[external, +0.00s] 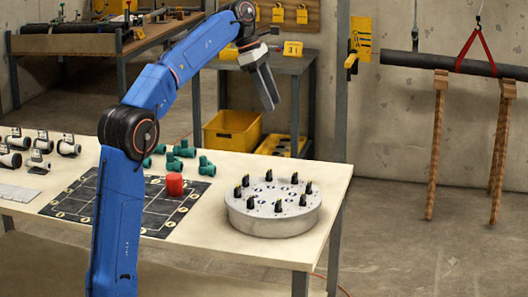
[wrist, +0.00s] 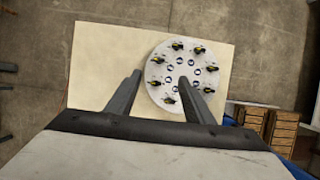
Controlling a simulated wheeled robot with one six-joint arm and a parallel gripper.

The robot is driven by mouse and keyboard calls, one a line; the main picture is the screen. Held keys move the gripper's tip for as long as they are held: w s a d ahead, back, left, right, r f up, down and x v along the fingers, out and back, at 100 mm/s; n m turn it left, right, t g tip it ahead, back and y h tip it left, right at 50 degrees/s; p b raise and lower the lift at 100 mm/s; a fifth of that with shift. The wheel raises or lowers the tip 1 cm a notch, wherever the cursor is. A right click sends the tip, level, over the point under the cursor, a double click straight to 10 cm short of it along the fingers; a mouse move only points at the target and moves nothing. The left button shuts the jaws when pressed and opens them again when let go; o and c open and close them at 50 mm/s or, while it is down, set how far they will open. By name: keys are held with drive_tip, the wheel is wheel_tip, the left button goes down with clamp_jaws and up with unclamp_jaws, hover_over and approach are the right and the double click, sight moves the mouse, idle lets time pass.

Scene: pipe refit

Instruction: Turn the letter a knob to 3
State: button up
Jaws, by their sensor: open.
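A round grey drum (external: 273,222) stands on the right part of the pale table and carries a ring of several black knobs (external: 294,178) with yellow-green marks. The letters beside the knobs are too small to read, so I cannot tell which is knob a or where it points. The drum's face (wrist: 184,78) also shows in the wrist view, with dark round marks inside the ring of knobs (wrist: 170,100). My gripper (external: 272,105) is above the table, well clear of the drum. In the wrist view my gripper (wrist: 160,80) has its fingers apart with nothing held.
A red cylinder (external: 175,184) stands on a dark marked mat (external: 160,219) left of the drum. Green pipe fittings (external: 182,149) and black-and-white fittings (external: 68,147) lie behind and left. The table's front right (external: 310,245) is clear.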

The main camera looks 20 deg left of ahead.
drive_tip(key=f, duration=0.2)
approach(294, 173)
drive_tip(key=x, duration=0.8)
drive_tip(key=shift+s+d+f, duration=0.1)
drive_tip(key=shift+s+f, duration=0.05)
drive_tip(key=shift+f, duration=0.05)
idle(0.4)
drive_tip(key=c, duration=1.1)
